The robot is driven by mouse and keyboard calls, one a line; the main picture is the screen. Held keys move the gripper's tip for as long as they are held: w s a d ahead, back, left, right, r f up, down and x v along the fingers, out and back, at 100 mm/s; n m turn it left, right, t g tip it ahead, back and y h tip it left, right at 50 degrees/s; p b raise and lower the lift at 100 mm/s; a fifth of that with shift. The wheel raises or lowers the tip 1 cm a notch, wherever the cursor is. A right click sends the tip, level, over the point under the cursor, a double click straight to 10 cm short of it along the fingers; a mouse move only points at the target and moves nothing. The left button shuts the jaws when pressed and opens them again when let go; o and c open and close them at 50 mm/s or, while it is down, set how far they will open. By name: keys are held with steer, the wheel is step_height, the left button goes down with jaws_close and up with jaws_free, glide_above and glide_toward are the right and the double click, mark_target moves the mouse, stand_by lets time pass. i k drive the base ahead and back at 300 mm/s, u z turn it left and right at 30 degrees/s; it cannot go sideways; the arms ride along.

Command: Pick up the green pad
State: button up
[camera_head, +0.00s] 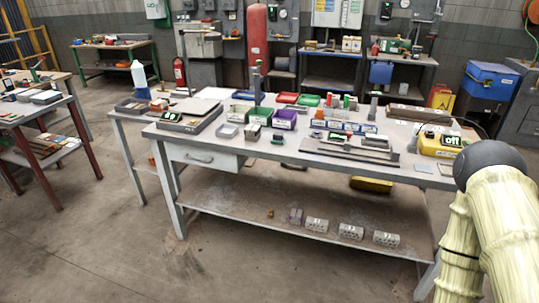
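I cannot surely tell which thing is the green pad. A small flat green piece (338,136) lies near the middle of the grey workbench (240,143), among small parts. It is too small to make out well. A green bin (261,115) and a green tray (308,100) also stand on the bench, toward its back. My arm (500,210) rises at the right edge, in front of the bench's right end. My gripper is outside the picture.
A yellow device marked "off" (440,145) stands at the bench's right end. A purple bin (284,119) and a grey case (189,118) are also on top. Several hollow bricks (350,231) lie on the lower shelf. Floor at front left is clear.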

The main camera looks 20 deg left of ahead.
mark_target(278, 139)
steer(key=z, duration=0.2)
steer(key=k, duration=0.25)
steer(key=u, duration=1.4)
steer(key=i, duration=1.3)
steer(key=z, duration=0.3)
